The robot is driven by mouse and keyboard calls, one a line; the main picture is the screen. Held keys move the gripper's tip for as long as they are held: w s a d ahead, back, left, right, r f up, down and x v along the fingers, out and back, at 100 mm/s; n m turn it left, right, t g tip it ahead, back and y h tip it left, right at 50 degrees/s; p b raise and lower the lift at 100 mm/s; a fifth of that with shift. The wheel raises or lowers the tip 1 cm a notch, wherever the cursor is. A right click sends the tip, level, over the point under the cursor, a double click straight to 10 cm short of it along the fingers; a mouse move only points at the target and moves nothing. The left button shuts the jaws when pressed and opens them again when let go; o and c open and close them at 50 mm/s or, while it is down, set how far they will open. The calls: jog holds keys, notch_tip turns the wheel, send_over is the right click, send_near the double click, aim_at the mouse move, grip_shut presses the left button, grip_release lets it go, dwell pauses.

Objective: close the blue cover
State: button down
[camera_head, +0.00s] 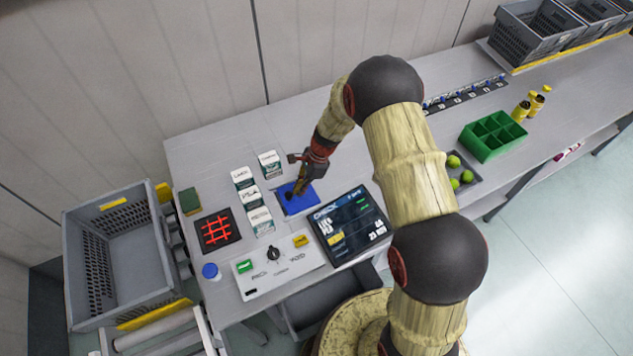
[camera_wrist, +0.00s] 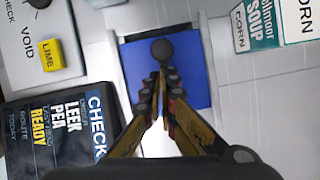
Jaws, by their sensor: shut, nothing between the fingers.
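The blue cover (camera_head: 302,205) is a flat blue panel on the workbench, left of the check screen. It also shows in the wrist view (camera_wrist: 200,75), between pale side rails, with a dark round knob (camera_wrist: 162,50) on it. My gripper (camera_head: 291,194) is over the cover, fingers pointing down. In the wrist view its fingers (camera_wrist: 162,88) meet, just below the knob in the picture. Nothing shows between them. Whether the fingertips touch the knob or cover cannot be told. A pale strip shows beneath the blue panel, partly hidden by the fingers.
The check screen (camera_head: 350,225) stands close right of the cover, with a white control panel (camera_head: 275,268) in front. Several white product boxes (camera_head: 261,221) stand left of it. A green divided tray (camera_head: 492,137) is farther right. A grey tote (camera_head: 115,255) stands at left.

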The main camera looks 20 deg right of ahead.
jog(key=shift+s+a, duration=0.25)
jog(key=shift+a, duration=0.9)
jog(key=d, duration=0.4)
jog(key=shift+w+d+r+p, duration=0.2)
jog(key=shift+d+r+p, duration=0.05)
jog(key=shift+r+p, duration=0.1)
jog(key=v, duration=0.9)
jog(key=shift+r, duration=0.2)
jog(key=shift+s, duration=0.1)
